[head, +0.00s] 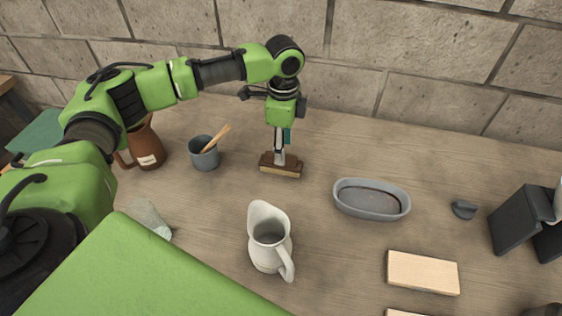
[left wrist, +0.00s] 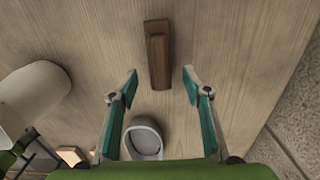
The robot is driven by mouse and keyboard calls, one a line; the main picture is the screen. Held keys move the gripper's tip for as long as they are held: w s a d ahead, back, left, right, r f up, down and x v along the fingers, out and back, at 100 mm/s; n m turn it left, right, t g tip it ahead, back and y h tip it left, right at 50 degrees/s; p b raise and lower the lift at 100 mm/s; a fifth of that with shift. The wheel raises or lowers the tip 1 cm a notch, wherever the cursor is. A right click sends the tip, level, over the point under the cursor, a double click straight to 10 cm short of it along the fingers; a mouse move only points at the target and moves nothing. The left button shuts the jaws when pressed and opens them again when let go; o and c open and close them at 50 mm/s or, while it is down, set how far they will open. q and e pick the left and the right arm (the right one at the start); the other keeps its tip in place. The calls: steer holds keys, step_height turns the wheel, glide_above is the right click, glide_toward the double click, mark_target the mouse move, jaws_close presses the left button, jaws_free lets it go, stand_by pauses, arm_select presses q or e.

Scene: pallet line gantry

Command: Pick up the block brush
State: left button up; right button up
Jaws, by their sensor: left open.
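The block brush (head: 280,168) lies on the wooden table near the wall, a brown block with a paler lower layer. In the left wrist view the brush (left wrist: 158,58) shows as a narrow brown block beyond the fingertips, roughly centred between them. My left gripper (head: 281,150) points down right above the brush, its fingers seen nearly edge-on. In the left wrist view the left gripper (left wrist: 160,71) is open, with nothing held between its fingers. Whether the fingertips touch the brush cannot be told. My right gripper is not in view.
A grey cup (head: 204,155) with a wooden tool and a brown jug (head: 147,152) stand to the left. A pale pitcher (head: 269,243) stands in front. A grey oval dish (head: 371,199) and a light wooden block (head: 422,273) are at right. The stone wall (head: 420,45) is behind.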

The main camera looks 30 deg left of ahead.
arm_select(q)
steer(key=shift+a+f, duration=0.1)
steer(key=shift+f, duration=0.2)
steer(key=f+p, duration=0.1)
steer(key=f, duration=0.2)
steer(key=shift+s+a+f+p, duration=0.2)
steer(key=shift+f+p, duration=0.1)
steer(key=shift+p, duration=0.05)
steer(key=shift+w+f, duration=0.1)
steer(key=shift+f, duration=0.35)
steer(key=c, duration=1.2)
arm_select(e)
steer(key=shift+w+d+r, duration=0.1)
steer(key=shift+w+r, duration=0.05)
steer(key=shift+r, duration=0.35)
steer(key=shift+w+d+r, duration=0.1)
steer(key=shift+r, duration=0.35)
